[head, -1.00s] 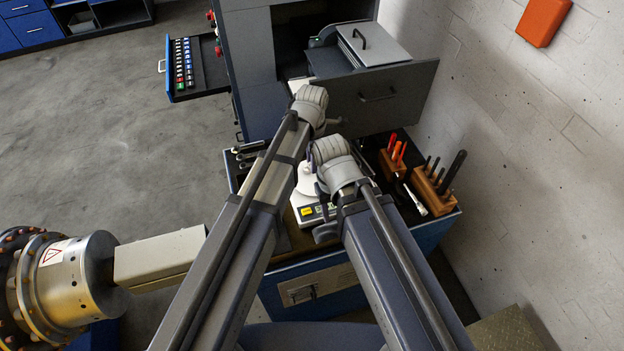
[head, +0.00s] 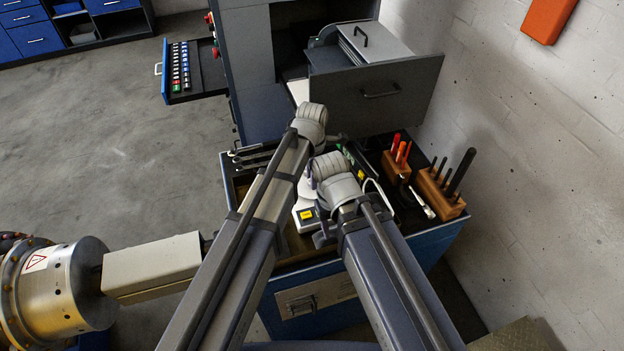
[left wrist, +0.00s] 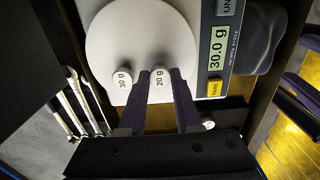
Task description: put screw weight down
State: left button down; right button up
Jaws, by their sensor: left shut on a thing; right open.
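The screw weight marked 20 g (left wrist: 158,79) is between the fingertips of my left gripper (left wrist: 159,90), which is shut on it, over the scale pan (left wrist: 140,35) in the left wrist view. A second weight marked 30 g (left wrist: 122,78) sits on the pan, to the left of the held one. The scale display (left wrist: 217,48) reads 30.0 g. In the head view the scale (head: 306,214) is partly covered by my arms, and the fingers of my left gripper (head: 318,138) are mostly hidden. My right gripper (head: 324,232) is open, low beside the scale, and mostly hidden by its wrist.
The scale stands on a blue cart (head: 405,250). A wooden block with dark tools (head: 440,190) and another with red-handled tools (head: 396,163) stand at its right. Wrenches (left wrist: 80,100) lie left of the scale.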

pick_arm(q)
jog(key=shift+f, duration=0.2)
pick_arm(e)
jog(key=shift+f, duration=0.2)
pick_arm(q)
jog(key=c, duration=0.9)
grip_release()
jog(key=shift+r, duration=0.15)
pick_arm(e)
jog(key=shift+r, duration=0.2)
pick_arm(q)
notch_tip(320, 180, up, 12)
jog(key=p, duration=1.2)
jog(key=shift+r, duration=0.1)
pick_arm(e)
notch_tip(320, 180, up, 12)
pick_arm(q)
jog(key=shift+s, duration=0.1)
pick_arm(e)
jog(key=shift+s, duration=0.15)
